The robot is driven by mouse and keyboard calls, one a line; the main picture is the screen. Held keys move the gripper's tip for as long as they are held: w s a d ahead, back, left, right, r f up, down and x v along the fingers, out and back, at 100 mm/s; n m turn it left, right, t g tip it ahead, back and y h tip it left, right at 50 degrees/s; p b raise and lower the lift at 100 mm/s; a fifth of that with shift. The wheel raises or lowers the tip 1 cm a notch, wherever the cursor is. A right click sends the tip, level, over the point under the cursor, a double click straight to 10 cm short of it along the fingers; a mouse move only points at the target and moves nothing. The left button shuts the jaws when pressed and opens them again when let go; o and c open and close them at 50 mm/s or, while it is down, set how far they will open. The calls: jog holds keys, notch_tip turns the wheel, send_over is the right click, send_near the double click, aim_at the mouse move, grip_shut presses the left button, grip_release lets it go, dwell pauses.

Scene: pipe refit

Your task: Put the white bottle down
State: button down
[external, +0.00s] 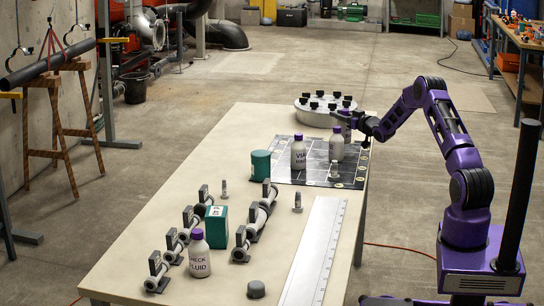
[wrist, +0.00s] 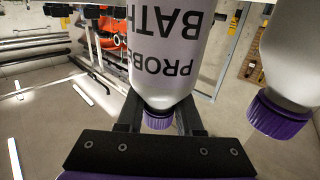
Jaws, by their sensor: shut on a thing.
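The white bottle with a purple cap (external: 336,148) is at my gripper (external: 345,123), over the dark marked mat (external: 284,178). In the wrist view the bottle (wrist: 165,50) looks upside down, with "PROBE BATH" on its side. My gripper (wrist: 158,118) is shut on it near the cap, one finger on each side. In the external view it is upright; I cannot tell whether its base touches the mat. A second white bottle (external: 298,155) with a purple cap stands on the mat to its left; a similar bottle (wrist: 292,50) shows at the right in the wrist view.
A round grey fixture with black knobs (external: 325,110) stands behind the mat. A teal canister (external: 260,165), a teal box (external: 216,225), pipe pieces on clamps (external: 255,220), a "CHECK FLUID" bottle (external: 199,258) and a long ruler (external: 315,250) occupy the table (external: 150,215).

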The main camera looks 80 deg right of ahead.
aim_at(340, 124)
jog(key=shift+f, duration=1.8)
jog(key=shift+f, duration=0.2)
jog(key=c, duration=0.6)
grip_release()
jog(key=shift+o, duration=0.2)
jog(key=shift+r, duration=0.15)
jog(key=shift+s+a, duration=0.15)
jog(key=shift+s, duration=0.05)
jog(key=v, duration=1.1)
jog(key=shift+s+a, duration=0.2)
